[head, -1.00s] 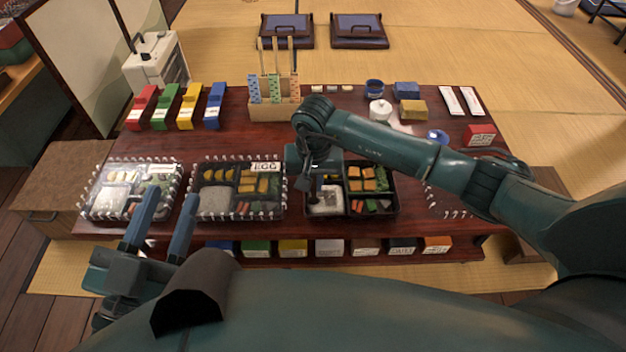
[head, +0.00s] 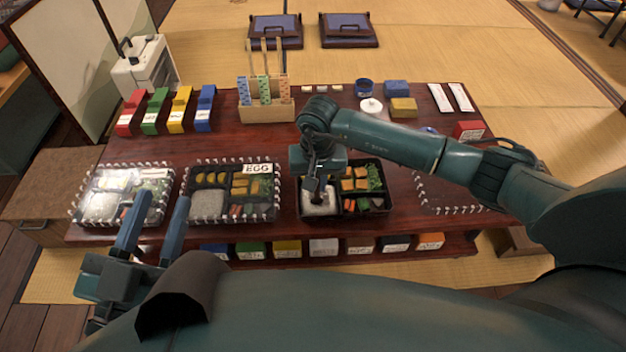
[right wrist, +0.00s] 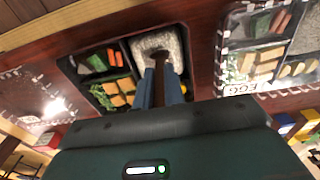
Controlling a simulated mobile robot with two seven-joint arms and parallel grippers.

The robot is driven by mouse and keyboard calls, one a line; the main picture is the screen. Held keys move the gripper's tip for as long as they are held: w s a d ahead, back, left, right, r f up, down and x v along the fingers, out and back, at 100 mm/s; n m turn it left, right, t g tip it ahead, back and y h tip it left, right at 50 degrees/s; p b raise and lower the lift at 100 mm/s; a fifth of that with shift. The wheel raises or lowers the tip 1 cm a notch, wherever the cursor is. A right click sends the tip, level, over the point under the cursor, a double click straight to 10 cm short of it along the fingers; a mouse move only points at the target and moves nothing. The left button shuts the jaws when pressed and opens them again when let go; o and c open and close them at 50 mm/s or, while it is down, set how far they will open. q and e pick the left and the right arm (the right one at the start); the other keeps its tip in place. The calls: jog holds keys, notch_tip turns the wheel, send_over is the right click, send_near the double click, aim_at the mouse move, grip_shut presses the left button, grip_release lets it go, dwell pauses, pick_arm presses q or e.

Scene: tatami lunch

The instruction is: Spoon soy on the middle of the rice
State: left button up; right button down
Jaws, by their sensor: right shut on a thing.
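The open black bento box (head: 340,214) stands at the front of the low table, with white rice (head: 322,206) in its left compartment. The rice also shows in the right wrist view (right wrist: 158,42). My right gripper (head: 316,192) is above the rice, pointing down. It is shut on a dark, slim spoon (right wrist: 161,60), whose lower end is over the rice. I cannot tell whether it touches the rice, and its bowl and any soy in it are not clear. My left gripper (head: 162,198) is open and empty at the front left.
Two covered bento boxes, one marked EGG (head: 257,168), stand to the left. A blue pot (head: 365,88) and a white lidded pot (head: 370,106) stand behind my right arm. Colored boxes (head: 154,112) and a chopstick holder (head: 266,108) are at the back.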

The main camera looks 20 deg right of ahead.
jog(key=shift+d, duration=0.1)
jog(key=shift+s+d, duration=0.2)
jog(key=shift+d, duration=0.4)
jog(key=shift+f, duration=0.1)
dwell(0.7)
jog(key=shift+b, duration=0.35)
jog(key=shift+a, duration=0.1)
jog(key=shift+w+a, duration=0.2)
jog(key=shift+a, duration=0.4)
jog(key=shift+w+a+b, duration=0.15)
jog(key=shift+a+b, duration=0.45)
